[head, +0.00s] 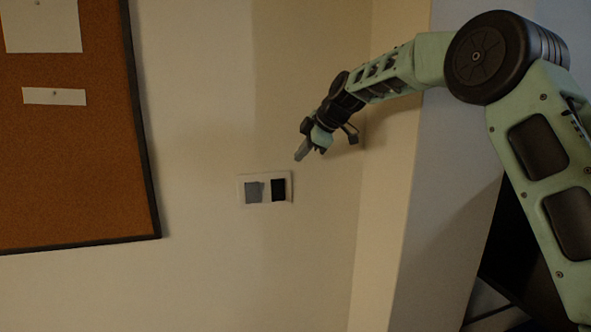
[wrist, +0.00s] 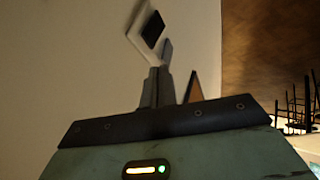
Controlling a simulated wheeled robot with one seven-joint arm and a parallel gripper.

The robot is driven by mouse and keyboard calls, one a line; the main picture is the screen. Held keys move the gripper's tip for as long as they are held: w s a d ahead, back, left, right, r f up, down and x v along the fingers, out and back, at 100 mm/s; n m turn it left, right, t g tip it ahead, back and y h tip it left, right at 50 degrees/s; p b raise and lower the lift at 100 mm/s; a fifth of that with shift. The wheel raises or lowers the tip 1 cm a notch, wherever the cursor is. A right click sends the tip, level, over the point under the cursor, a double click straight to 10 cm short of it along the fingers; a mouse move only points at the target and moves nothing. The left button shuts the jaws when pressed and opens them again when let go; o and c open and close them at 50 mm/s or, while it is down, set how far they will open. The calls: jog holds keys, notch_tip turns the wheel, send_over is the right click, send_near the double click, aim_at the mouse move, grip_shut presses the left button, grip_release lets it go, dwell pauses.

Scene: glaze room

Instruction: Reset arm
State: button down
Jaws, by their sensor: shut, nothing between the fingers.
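My arm reaches in from the right in the head view. My gripper (head: 300,154) is shut and empty, just above and right of a white wall plate. It also shows in the wrist view (wrist: 165,45), with its fingers together. In the wrist view, part of the plate (wrist: 137,30) and a black switch (wrist: 153,30) show beyond the fingertips. I cannot tell whether the fingertips touch the wall.
A cork board (head: 70,150) with pinned papers (head: 54,96) hangs on the wall at the left. A wall corner and pillar (head: 415,200) stand to the right, behind my arm. Dark furniture shapes (wrist: 297,105) show at the right of the wrist view. The wall below the plate is bare.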

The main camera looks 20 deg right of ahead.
jog(key=shift+s+d+r, duration=0.1)
jog(key=shift+r, duration=0.2)
jog(key=s+a+f+m+g, duration=0.1)
jog(key=s+a+f, duration=0.1)
jog(key=s+a, duration=0.5)
jog(key=s+a+f+m+g+h, duration=0.1)
jog(key=s+a+f+m+g, duration=0.15)
jog(key=s, duration=0.85)
jog(key=s+a+f+m+g, duration=0.1)
jog(key=s+a+f, duration=0.3)
jog(key=s, duration=0.5)
jog(key=s+d+f+m+h, duration=0.1)
jog(key=s+d+f+m, duration=0.1)
jog(key=s, duration=1)
jog(key=s+d+f+m+g+h, duration=0.1)
jog(key=s+f, duration=0.4)
jog(key=s, duration=0.7)
jog(key=shift+s+d+m+h+b, duration=0.15)
jog(key=shift+d+m+h+b, duration=0.15)
jog(key=shift+d+m+h, duration=0.4)
jog(key=shift+f+g, duration=0.1)
jog(key=shift+g, duration=0.15)
